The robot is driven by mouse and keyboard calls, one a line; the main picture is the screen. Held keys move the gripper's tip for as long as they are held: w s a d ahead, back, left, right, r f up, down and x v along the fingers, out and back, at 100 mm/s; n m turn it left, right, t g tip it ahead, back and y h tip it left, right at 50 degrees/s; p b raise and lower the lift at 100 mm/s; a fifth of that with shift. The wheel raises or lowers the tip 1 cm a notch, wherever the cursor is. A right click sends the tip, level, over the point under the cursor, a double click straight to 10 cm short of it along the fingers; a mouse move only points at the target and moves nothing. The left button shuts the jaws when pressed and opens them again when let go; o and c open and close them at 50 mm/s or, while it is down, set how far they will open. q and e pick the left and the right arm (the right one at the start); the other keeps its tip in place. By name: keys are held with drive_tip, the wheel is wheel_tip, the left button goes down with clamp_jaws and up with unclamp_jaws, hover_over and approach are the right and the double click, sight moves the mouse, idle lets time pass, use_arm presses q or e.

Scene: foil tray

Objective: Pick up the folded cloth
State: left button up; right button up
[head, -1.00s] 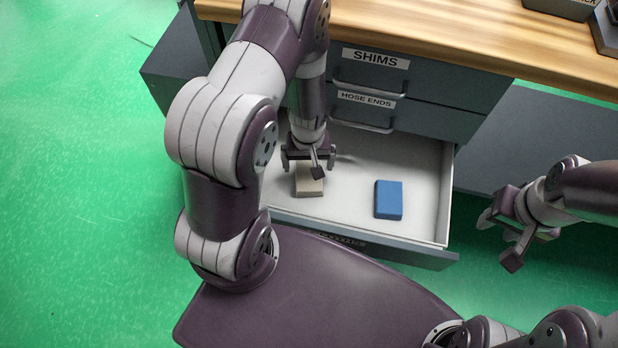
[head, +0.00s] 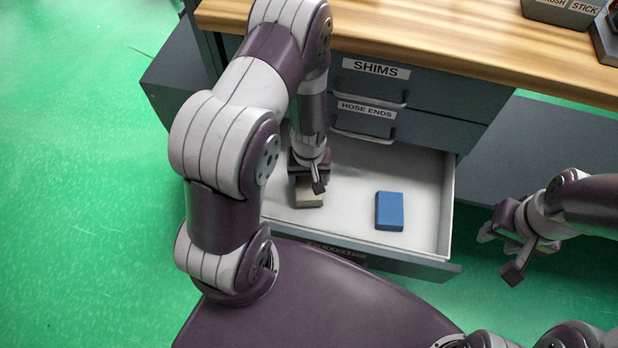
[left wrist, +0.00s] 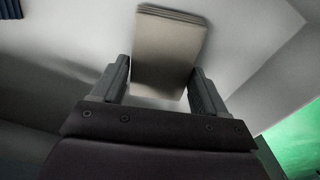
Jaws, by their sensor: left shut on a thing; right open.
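The folded cloth, beige with stacked layers along one edge, lies in the open drawer in the head view (head: 309,196). It also shows in the left wrist view (left wrist: 168,48), with a finger on each side of it. My left gripper (head: 309,185) reaches down into the drawer and is shut on the cloth; its fingers flank the cloth in the left wrist view (left wrist: 163,85). Part of the cloth is hidden under the gripper. My right gripper (head: 512,250) is open and empty, out to the right of the drawer.
A blue block (head: 389,210) lies in the drawer (head: 345,222), right of the cloth. Closed drawers labelled SHIMS and HOSE ENDS sit above, under a wooden worktop (head: 430,45). A labelled bin (head: 560,12) stands at the worktop's far right. The drawer floor between cloth and block is clear.

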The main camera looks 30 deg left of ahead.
sight(310, 181)
use_arm(q)
drive_tip(key=r, duration=0.1)
drive_tip(key=r+p, duration=0.1)
drive_tip(key=r, duration=0.1)
drive_tip(key=shift+d+r, duration=0.2)
drive_tip(key=shift+r, duration=0.05)
drive_tip(key=s+d+r+p, duration=0.2)
drive_tip(key=d+r, duration=0.4)
drive_tip(key=d, duration=0.5)
drive_tip(key=shift+s+p, duration=0.15)
drive_tip(key=shift+p, duration=0.5)
drive_tip(key=shift+o, duration=1.3)
drive_tip(key=shift+c, duration=0.8)
